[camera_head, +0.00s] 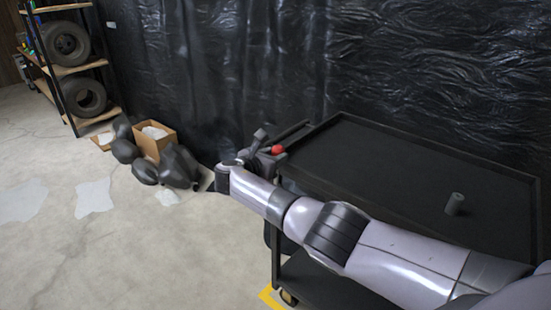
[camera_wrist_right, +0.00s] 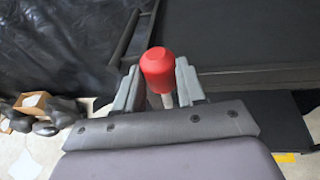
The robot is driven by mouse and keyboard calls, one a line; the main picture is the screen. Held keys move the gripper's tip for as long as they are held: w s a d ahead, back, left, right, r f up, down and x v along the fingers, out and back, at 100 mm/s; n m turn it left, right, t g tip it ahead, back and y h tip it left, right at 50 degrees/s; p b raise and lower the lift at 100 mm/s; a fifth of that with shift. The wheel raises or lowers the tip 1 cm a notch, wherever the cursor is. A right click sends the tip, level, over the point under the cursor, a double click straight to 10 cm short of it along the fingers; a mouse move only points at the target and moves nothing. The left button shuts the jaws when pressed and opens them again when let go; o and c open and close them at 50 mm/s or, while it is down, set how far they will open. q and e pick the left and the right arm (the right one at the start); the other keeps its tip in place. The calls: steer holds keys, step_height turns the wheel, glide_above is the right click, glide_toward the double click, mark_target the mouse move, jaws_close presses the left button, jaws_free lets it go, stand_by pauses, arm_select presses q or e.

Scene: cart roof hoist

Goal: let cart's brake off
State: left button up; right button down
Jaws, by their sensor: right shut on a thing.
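The black cart (camera_head: 400,150) stands at the right in the head view, against the dark plastic sheeting. A red knob (camera_head: 277,150) on a short pale lever, likely the brake lever, is at the cart's left end. In the right wrist view the red knob (camera_wrist_right: 158,68) stands between my right gripper's fingers (camera_wrist_right: 158,92), with its pale stem below it. My right gripper (camera_head: 262,150) is shut on the lever just under the knob. My left gripper is not in view.
A grey-green cylinder (camera_head: 455,204) stands on the cart's top tray. Black bags (camera_head: 178,165) and an open cardboard box (camera_head: 154,140) lie by the sheeting. A shelf with tyres (camera_head: 85,96) is at the far left. The concrete floor at left is mostly clear.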

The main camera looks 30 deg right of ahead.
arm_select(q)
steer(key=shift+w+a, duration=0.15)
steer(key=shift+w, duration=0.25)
arm_select(e)
steer(key=shift+w+a+n, duration=0.25)
steer(key=shift+w+n, duration=0.05)
steer(key=shift+w, duration=0.1)
steer(key=c, duration=0.7)
jaws_free()
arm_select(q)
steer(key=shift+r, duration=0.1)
arm_select(e)
steer(key=shift+o, duration=0.2)
arm_select(q)
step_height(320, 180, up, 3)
steer(key=p, duration=0.3)
arm_select(e)
steer(key=v, duration=0.7)
